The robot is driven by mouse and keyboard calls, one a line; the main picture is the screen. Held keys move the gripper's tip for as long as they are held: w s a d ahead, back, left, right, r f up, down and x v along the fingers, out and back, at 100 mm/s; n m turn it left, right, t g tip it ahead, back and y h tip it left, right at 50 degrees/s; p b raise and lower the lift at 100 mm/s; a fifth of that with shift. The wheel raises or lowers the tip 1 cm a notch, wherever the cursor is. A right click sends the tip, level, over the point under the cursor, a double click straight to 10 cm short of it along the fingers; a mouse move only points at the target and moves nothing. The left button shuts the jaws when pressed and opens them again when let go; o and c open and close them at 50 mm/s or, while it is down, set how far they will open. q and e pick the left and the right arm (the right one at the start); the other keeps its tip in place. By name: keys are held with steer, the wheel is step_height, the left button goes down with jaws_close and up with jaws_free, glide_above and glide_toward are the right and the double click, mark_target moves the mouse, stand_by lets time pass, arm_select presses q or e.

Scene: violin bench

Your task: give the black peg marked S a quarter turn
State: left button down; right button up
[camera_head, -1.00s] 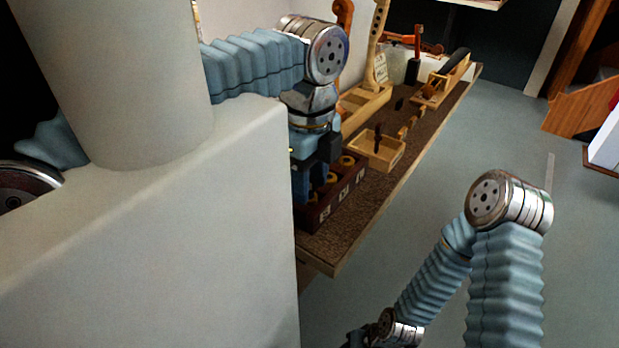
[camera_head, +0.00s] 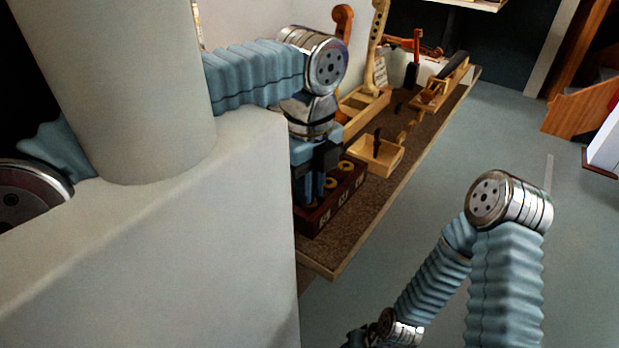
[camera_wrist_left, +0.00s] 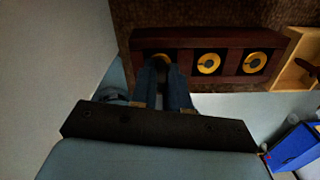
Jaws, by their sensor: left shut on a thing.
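A dark red block (camera_head: 347,197) stands at the near end of the bench, with several yellow rings and small white labels on its front. The labels are too small to read. My left gripper (camera_head: 309,197) points down over the block's near end. In the left wrist view its fingers (camera_wrist_left: 163,72) are close together at the leftmost ring (camera_wrist_left: 160,57), shut on the peg there, which the fingers largely hide. My right arm hangs at the lower right, with only a dark bit of its hand at the bottom edge.
A light wooden box (camera_head: 378,158) with a dark piece in it stands just beyond the block. Farther along the brown bench top (camera_head: 335,250) are violin parts, a scroll neck (camera_head: 377,50) and wooden holders. Open floor lies right of the bench.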

arm_select(q)
steer(key=shift+m, duration=1.2)
steer(key=m, duration=0.5)
steer(key=shift+m, duration=0.3)
steer(key=m, duration=0.4)
steer(key=shift+m, duration=1.8)
steer(key=c, duration=1)
jaws_free()
steer(key=shift+c, duration=0.2)
